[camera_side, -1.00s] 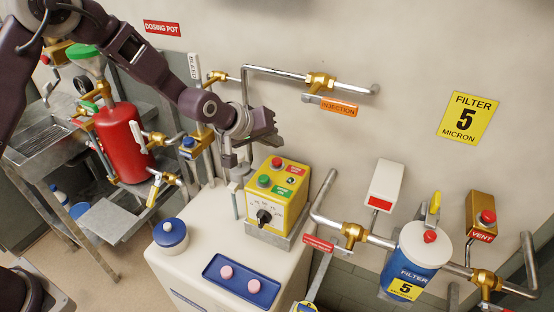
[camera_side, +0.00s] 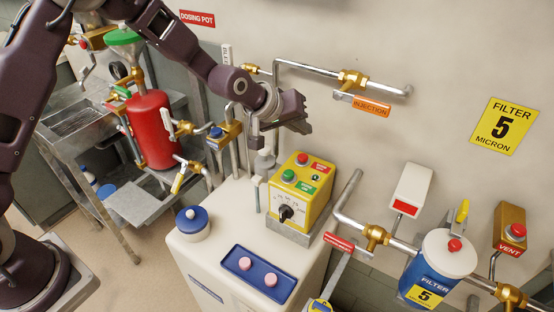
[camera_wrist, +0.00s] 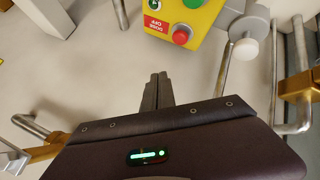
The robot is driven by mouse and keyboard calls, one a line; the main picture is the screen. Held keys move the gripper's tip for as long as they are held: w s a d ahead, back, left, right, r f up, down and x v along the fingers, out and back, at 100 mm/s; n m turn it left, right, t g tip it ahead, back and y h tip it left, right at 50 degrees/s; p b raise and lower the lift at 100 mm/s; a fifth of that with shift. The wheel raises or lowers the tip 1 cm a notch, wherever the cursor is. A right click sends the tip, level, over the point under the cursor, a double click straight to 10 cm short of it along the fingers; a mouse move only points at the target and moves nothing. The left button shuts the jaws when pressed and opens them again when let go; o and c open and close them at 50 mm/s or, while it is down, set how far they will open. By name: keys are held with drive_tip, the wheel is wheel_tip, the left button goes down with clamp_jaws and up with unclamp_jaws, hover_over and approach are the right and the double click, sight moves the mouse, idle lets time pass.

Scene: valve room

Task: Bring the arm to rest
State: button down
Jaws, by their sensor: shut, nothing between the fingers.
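My gripper (camera_side: 258,140) is shut and empty in the side view. It hangs in the air above the white cabinet, to the left of and above the yellow control box (camera_side: 300,190). In the wrist view my gripper (camera_wrist: 158,78) shows its two fingers together with nothing between them. The yellow control box (camera_wrist: 205,18) is beyond the fingertips there, with its red button in sight. My arm reaches in from the upper left and is bent at the elbow. No contact between my gripper and anything else shows.
The white cabinet (camera_side: 215,258) carries a blue-lidded jar (camera_side: 192,222) and a blue tray (camera_side: 250,275). A red dosing pot (camera_side: 154,130) stands left, close to my arm. The injection pipe (camera_side: 315,70) runs along the wall behind my gripper. A blue filter (camera_side: 435,270) stands right.

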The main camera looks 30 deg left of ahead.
drive_tip(key=s+a+r+m+y, duration=0.1)
drive_tip(key=s+a+r, duration=0.2)
drive_tip(key=s+r, duration=0.25)
drive_tip(key=s+a+r+m+g, duration=0.1)
drive_tip(key=s+a+r, duration=0.2)
drive_tip(key=s+r, duration=0.3)
drive_tip(key=s+a+r+m+y, duration=0.1)
drive_tip(key=s+a+r, duration=0.1)
drive_tip(key=s+r, duration=0.35)
drive_tip(key=s+a+f+m+g, duration=0.1)
drive_tip(key=s+a, duration=0.1)
drive_tip(key=s, duration=0.9)
drive_tip(key=s+a+f+m+g, duration=0.1)
drive_tip(key=s+a, duration=0.2)
drive_tip(key=s, duration=0.9)
drive_tip(key=shift+s+f+y, duration=0.2)
drive_tip(key=shift+f+y, duration=0.1)
drive_tip(key=shift+y, duration=0.1)
